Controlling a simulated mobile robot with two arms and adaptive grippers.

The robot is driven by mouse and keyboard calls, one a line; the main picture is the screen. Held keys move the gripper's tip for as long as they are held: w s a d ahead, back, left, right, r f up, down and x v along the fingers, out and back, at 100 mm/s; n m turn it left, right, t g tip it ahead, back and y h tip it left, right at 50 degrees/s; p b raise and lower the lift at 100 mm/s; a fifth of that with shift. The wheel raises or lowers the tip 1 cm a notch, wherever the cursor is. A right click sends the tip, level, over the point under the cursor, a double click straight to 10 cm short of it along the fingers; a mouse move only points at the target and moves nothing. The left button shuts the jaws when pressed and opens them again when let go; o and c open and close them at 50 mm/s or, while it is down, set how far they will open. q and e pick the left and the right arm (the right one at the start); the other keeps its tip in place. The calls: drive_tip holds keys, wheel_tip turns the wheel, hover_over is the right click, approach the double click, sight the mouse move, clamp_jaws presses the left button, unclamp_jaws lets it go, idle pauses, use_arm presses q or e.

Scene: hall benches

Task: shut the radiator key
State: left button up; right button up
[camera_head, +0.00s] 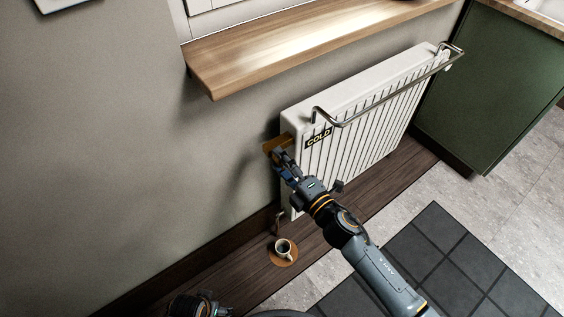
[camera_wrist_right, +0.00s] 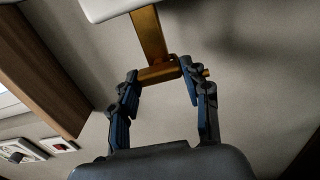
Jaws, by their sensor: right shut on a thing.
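The radiator key (camera_head: 274,144) is a brass-coloured handle at the left end of the white radiator (camera_head: 345,160). In the right wrist view the key shows as a flat stem (camera_wrist_right: 150,35) with a crossbar (camera_wrist_right: 158,74). The fingers of my right gripper (camera_wrist_right: 160,82) are shut on the crossbar, one on each side. Part of my left arm shows at the bottom edge of the head view; its fingers cannot be made out.
A wooden sill (camera_head: 300,45) juts out above the radiator. A metal rail (camera_head: 400,94) runs along the radiator's front. A cup (camera_head: 283,246) on a brown saucer (camera_head: 279,262) stands low on the dark wood strip. A green cabinet (camera_head: 490,90) is at the right.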

idle(0.4)
drive_tip(key=o, duration=1.1)
drive_tip(key=shift+c, duration=0.2)
use_arm(q)
drive_tip(key=shift+w+r, duration=0.1)
drive_tip(key=shift+w, duration=0.2)
use_arm(e)
drive_tip(key=shift+o, duration=0.5)
use_arm(q)
drive_tip(key=shift+s, duration=0.15)
use_arm(e)
drive_tip(key=v, duration=1.2)
drive_tip(key=shift+f, duration=0.1)
